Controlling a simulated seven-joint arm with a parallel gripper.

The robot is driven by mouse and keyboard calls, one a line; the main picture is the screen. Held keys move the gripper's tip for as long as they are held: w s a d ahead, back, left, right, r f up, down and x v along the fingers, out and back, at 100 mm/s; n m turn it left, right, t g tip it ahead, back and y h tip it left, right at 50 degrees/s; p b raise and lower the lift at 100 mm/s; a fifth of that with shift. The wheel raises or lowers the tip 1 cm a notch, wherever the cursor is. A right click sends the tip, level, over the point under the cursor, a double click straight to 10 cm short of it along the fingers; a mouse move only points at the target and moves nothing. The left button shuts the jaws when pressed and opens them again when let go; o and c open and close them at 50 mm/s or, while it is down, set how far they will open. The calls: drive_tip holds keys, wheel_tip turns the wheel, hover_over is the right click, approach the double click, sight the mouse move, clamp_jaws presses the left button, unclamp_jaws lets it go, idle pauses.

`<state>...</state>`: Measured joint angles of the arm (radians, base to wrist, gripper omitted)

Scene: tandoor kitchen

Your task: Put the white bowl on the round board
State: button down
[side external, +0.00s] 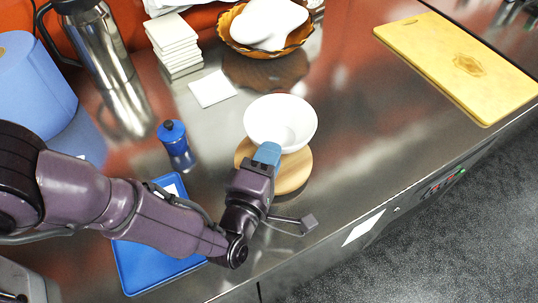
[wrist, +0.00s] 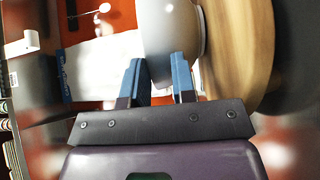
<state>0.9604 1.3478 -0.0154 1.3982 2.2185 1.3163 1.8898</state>
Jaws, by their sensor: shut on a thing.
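The white bowl (side external: 280,118) is upright in the side view, and its base overlaps the far part of the round wooden board (side external: 292,172). My gripper (side external: 268,152), with blue fingers, is shut on the bowl's near wall. In the wrist view the bowl (wrist: 170,28) reaches down between the two fingertips (wrist: 159,66), and the round board (wrist: 240,45) is right beside it. I cannot tell whether the bowl's base touches the board. The bowl and my gripper hide part of the board.
White tiles (side external: 212,88), a brown basket (side external: 232,40) and a steel flask (side external: 100,45) stand farther back. A yellow cutting board (side external: 440,60) lies right. The counter between is clear.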

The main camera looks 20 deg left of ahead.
drive_tip(key=c, duration=0.9)
unclamp_jaws()
drive_tip(key=shift+f, duration=0.1)
drive_tip(key=shift+c, duration=0.2)
drive_tip(key=s, duration=0.8)
drive_tip(key=s+a, duration=0.1)
drive_tip(key=s, duration=0.3)
drive_tip(key=shift+r, duration=0.25)
